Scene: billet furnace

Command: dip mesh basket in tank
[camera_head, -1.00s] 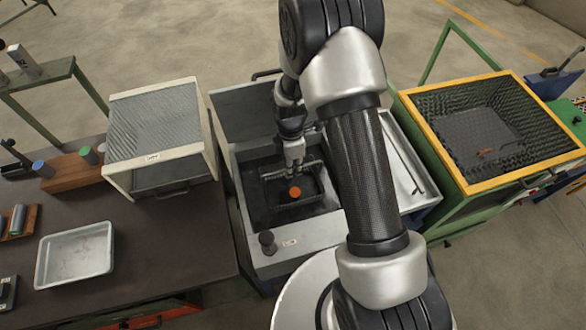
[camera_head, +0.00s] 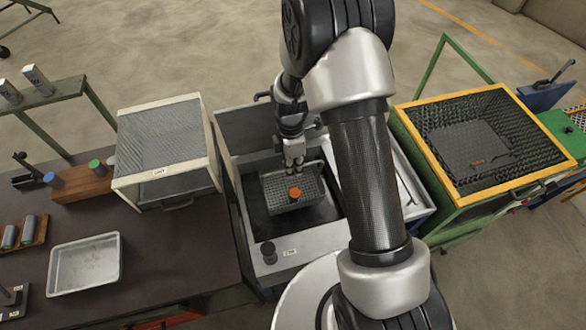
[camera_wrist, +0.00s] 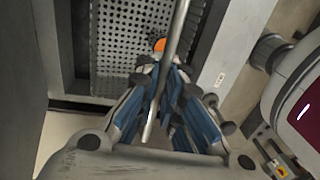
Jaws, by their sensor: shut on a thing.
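The mesh basket (camera_head: 281,184) is a grey perforated tray with a handle, hanging over the open, dark-filled tank (camera_head: 290,254). A round orange-topped piece (camera_head: 295,193) sits in the basket. My gripper (camera_head: 294,160) is above the basket, shut on its handle. In the wrist view the gripper (camera_wrist: 160,95) has its blue-padded fingers on both sides of the metal handle bar (camera_wrist: 179,30). The perforated basket floor (camera_wrist: 118,40) and the orange top (camera_wrist: 159,45) show beyond it.
A white mesh-topped box (camera_head: 160,140) stands on the dark table left of the tank, with an empty metal tray (camera_head: 85,265) in front. A yellow-rimmed mesh bin (camera_head: 440,196) is to the right. A small dark knob (camera_head: 269,252) stands at the tank's near corner.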

